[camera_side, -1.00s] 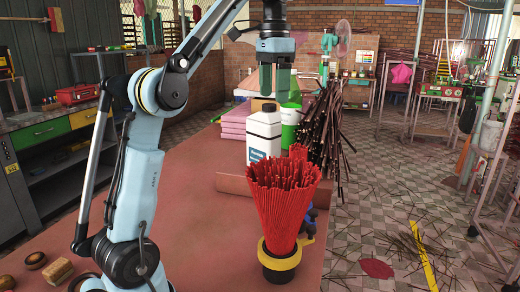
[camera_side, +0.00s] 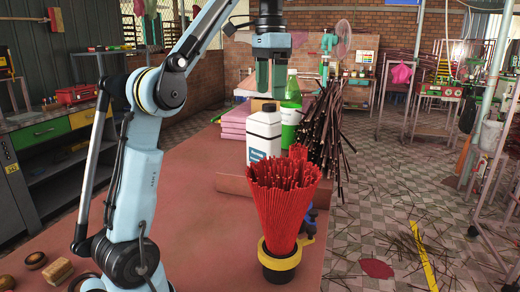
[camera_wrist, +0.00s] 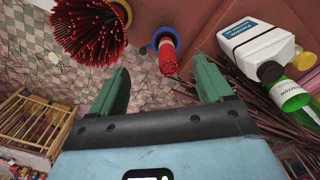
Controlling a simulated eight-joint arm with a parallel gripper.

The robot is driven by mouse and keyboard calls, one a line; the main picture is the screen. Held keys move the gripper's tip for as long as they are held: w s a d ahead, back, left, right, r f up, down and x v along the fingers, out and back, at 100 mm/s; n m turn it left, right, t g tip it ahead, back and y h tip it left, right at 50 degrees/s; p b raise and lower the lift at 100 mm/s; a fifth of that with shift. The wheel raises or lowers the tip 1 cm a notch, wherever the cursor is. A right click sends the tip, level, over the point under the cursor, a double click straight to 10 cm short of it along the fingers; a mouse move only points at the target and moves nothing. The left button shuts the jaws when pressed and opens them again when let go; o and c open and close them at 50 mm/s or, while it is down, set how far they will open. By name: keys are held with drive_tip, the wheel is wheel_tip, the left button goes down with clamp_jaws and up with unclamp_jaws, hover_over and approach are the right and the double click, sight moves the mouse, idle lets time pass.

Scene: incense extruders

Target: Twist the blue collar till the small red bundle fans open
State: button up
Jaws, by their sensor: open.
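The small red bundle (camera_wrist: 167,58) is narrow and gathered in the wrist view, with the blue collar (camera_wrist: 162,36) around its base. In the side view its top (camera_side: 298,152) peeks out behind a large, flared red bundle (camera_side: 283,195), and only part of the blue collar (camera_side: 310,213) shows. The large bundle stands in a black pot with a yellow collar (camera_side: 279,261). My gripper (camera_side: 271,79) is open and empty, well above the table and apart from both bundles. In the wrist view its green fingers (camera_wrist: 161,86) stand wide apart.
A white bottle (camera_side: 264,138) and a green bottle (camera_side: 291,112) stand behind the bundles. Dark sticks (camera_side: 325,130) lean at the table's right side, near the small bundle. Pink blocks (camera_side: 237,124) are stacked farther back. The table's left middle (camera_side: 190,200) is clear.

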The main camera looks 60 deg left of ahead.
drive_tip(key=shift+c, duration=1.1)
drive_tip(key=shift+w+d+f, duration=0.1)
drive_tip(key=shift+w+f, duration=0.2)
drive_tip(key=shift+w, duration=0.05)
drive_tip(key=shift+c, duration=1.1)
drive_tip(key=w+d+f+m, duration=0.1)
drive_tip(key=w+f, duration=0.1)
drive_tip(key=f, duration=0.1)
drive_tip(key=w+d+f+m, duration=0.1)
drive_tip(key=w+d+f, duration=0.3)
drive_tip(key=f, duration=0.1)
drive_tip(key=shift+w+f+m, duration=0.1)
drive_tip(key=shift+f+m, duration=0.25)
drive_tip(key=shift+m, duration=0.05)
drive_tip(key=shift+c, duration=0.3)
drive_tip(key=m, duration=0.1)
hover_over(313, 211)
wheel_tip(313, 211, down, 4)
drive_tip(key=f, duration=0.1)
drive_tip(key=shift+n, duration=0.9)
wheel_tip(313, 211, down, 15)
drive_tip(key=shift+c, duration=0.4)
clamp_jaws()
